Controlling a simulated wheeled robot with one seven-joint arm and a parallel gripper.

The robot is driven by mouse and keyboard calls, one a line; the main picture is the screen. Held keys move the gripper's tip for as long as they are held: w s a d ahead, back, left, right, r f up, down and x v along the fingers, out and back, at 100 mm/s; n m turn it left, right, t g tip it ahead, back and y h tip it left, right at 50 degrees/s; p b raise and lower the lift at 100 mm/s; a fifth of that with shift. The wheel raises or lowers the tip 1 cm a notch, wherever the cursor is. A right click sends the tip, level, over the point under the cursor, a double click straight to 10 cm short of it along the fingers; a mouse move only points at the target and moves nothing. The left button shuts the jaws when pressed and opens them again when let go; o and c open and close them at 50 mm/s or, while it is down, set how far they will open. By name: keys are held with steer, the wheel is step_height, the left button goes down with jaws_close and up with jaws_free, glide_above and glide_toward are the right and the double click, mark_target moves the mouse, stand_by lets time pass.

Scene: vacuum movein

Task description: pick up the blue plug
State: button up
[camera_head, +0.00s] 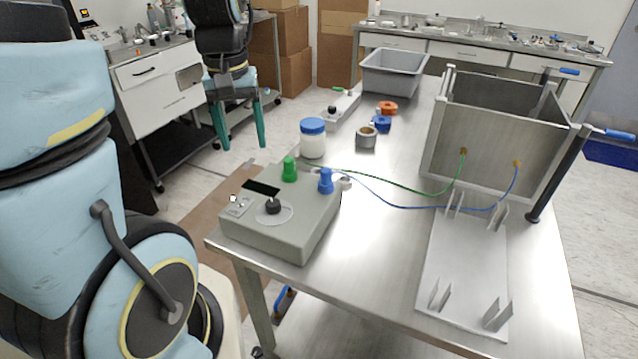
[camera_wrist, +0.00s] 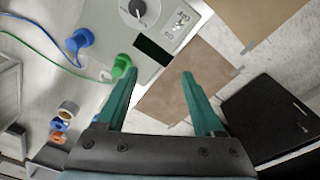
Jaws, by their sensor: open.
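The blue plug (camera_head: 326,181) stands upright on the grey control box (camera_head: 290,240), at its right back edge, with a blue cable running right to the metal chamber (camera_head: 500,125). A green plug (camera_head: 289,169) stands to its left. In the wrist view the blue plug (camera_wrist: 79,39) is at the upper left and the green plug (camera_wrist: 121,64) is beside my left finger. My gripper (camera_head: 239,136) is open and empty, fingers pointing down, behind and left of the box in the head view. Its two green fingers (camera_wrist: 158,80) show wide apart in the wrist view.
A white jar with a blue lid (camera_head: 312,138), a metal ring (camera_head: 366,138), blue and orange rolls (camera_head: 387,108) and a grey bin (camera_head: 394,72) stand farther back on the steel table (camera_head: 385,260). A metal plate with upright tabs (camera_head: 462,270) lies at the right.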

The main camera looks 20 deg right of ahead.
steer(key=d+b, duration=0.1)
steer(key=d, duration=0.5)
steer(key=m+b, duration=0.2)
glide_toward(326, 168)
steer(key=shift+w+d+f+g, duration=0.25)
steer(key=shift+w+f+g, duration=0.05)
steer(key=shift+w, duration=0.35)
step_height(326, 168, down, 5)
steer(key=shift+s+r, duration=0.1)
steer(key=shift+r, duration=0.1)
steer(key=f, duration=0.3)
steer(key=f+p, duration=0.1)
steer(key=shift+s+a+f, duration=0.1)
steer(key=shift+s+f, duration=0.15)
steer(key=shift+s, duration=0.15)
steer(key=shift+f, duration=0.5)
jaws_close()
